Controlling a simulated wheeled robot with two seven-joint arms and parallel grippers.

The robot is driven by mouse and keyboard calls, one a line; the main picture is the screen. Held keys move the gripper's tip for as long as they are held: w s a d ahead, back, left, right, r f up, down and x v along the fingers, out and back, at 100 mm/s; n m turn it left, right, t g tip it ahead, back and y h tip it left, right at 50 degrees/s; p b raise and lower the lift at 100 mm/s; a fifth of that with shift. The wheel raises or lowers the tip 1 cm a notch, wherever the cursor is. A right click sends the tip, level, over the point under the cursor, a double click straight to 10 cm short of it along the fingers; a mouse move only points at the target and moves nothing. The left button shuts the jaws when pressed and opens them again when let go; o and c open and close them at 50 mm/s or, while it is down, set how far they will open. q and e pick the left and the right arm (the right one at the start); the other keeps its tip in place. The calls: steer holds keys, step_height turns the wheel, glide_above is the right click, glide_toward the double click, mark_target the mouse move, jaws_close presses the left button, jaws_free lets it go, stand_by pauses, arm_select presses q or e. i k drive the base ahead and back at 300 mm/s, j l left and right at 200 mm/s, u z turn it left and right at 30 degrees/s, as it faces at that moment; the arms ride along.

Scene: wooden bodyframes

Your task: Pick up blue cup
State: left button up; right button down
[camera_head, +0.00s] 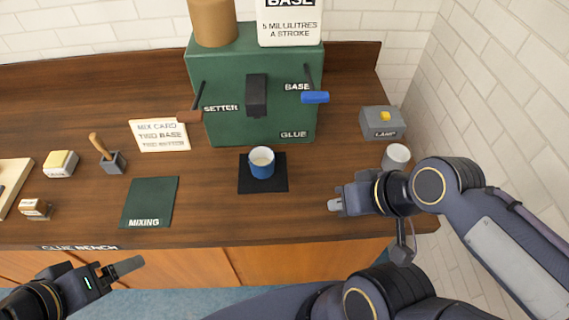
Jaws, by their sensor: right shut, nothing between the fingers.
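The blue cup (262,168) stands upright on a small dark square mat (247,183), in front of the green glue dispenser (228,115). The inside of the cup looks pale. My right gripper (335,205) is shut and empty over the front part of the bench. It is to the right of the cup and nearer the front edge, apart from it. My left gripper (130,266) is at the lower left, in front of the bench edge and far from the cup. I cannot tell whether its fingers are open or shut.
A pale cup (396,157) stands near my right arm, by a grey lamp box (382,122). Left of the dispenser are a mix card (159,135), a green mixing mat (149,202) and a brush holder (113,163). The dispenser has a blue-handled lever (315,97). Bare wood surrounds the mat.

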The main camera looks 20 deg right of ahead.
mark_target(261, 158)
steer(key=i+j+z, duration=0.25)
steer(key=j, duration=0.25)
steer(key=j+z, duration=0.2)
steer(key=j, duration=0.35)
steer(key=i+j+z, duration=0.1)
steer(key=j+z, duration=0.15)
steer(key=j, duration=0.3)
